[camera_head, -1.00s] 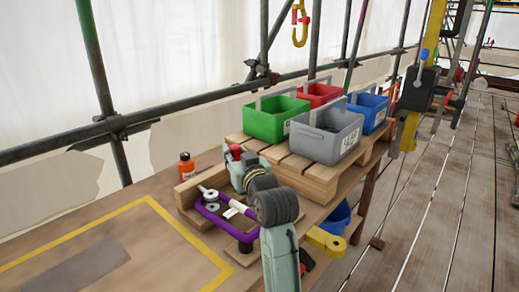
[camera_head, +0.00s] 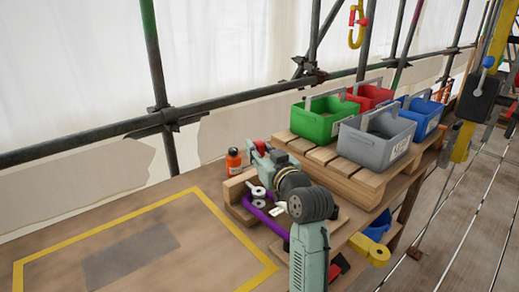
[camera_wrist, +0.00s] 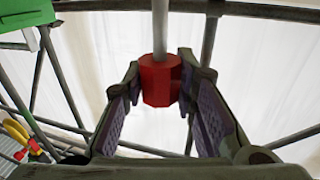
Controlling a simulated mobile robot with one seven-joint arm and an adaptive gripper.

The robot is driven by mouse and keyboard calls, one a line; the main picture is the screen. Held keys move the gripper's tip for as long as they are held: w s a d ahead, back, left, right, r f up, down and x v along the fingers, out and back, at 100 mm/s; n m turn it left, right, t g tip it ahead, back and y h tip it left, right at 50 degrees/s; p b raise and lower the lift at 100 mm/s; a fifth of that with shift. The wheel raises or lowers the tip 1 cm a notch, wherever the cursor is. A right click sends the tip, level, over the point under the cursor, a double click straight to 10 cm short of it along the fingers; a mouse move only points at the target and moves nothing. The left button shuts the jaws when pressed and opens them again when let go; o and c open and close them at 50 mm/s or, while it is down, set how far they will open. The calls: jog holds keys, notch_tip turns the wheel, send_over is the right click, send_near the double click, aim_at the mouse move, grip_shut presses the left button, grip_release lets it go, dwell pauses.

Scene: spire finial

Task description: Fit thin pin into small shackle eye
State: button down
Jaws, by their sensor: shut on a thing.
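In the wrist view my gripper (camera_wrist: 160,92) has its two fingers on either side of the red faceted head (camera_wrist: 160,82) of a pin. The pin's thin grey shaft (camera_wrist: 160,22) runs away from the gripper to the top edge; its tip is out of view. In the head view my gripper (camera_head: 259,150) is above the bench near the orange bottle, with the red head small beside it. The pin and shackle appear apart.
An orange bottle (camera_head: 234,161) stands left of the gripper. Green (camera_head: 318,127), red, grey (camera_head: 362,145) and blue bins stand on a wooden pallet (camera_head: 345,178) to the right. A yellow-bordered area (camera_head: 60,216) of the bench is free.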

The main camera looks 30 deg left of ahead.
jog(key=shift+f+b, duration=1.8)
jog(key=shift+f, duration=0.75)
jog(key=shift+f+b, duration=1)
jog(key=shift+f, duration=0.3)
jog(key=shift+r, duration=0.15)
jog(key=shift+r+p, duration=0.75)
jog(key=shift+r, duration=0.05)
jog(key=shift+f, duration=0.15)
dwell(0.5)
jog(key=shift+f+b, duration=0.35)
jog(key=shift+b, duration=0.05)
jog(key=shift+f+b, duration=0.3)
jog(key=shift+f, duration=0.15)
jog(key=c, duration=1.2)
grip_release()
